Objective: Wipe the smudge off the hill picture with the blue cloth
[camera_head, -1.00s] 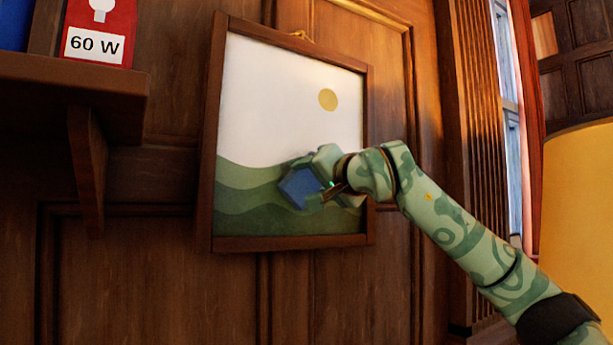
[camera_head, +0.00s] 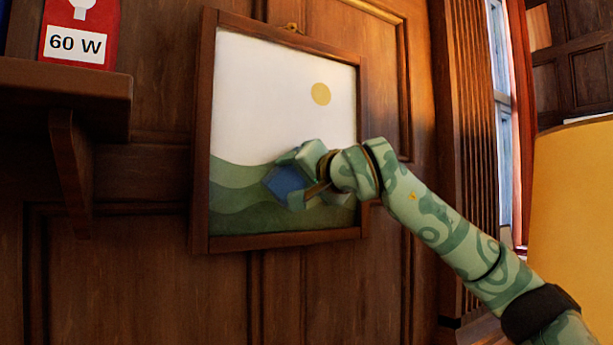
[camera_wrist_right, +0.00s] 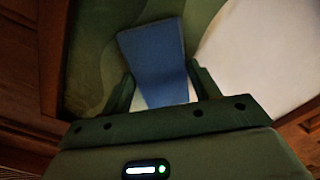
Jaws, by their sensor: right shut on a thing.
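The hill picture (camera_head: 240,95) hangs on the wood-panelled wall in a brown frame, with a yellow sun, pale sky and green hills. My right gripper (camera_head: 293,180) is shut on the blue cloth (camera_head: 283,183) in front of the hills, right of the picture's middle. In the right wrist view the blue cloth (camera_wrist_right: 152,55) stands out between the fingers of the gripper (camera_wrist_right: 160,90), its far end over the green hills. I cannot tell whether the cloth touches the picture. No smudge shows; the cloth and gripper hide part of the hills. My left gripper is not in view.
A wooden shelf (camera_head: 65,90) with a bracket juts out at the left, bearing a red box (camera_head: 80,30) marked 60 W. A yellow rounded thing (camera_head: 575,230) stands at the right. Fluted wood trim and a window lie right of the picture.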

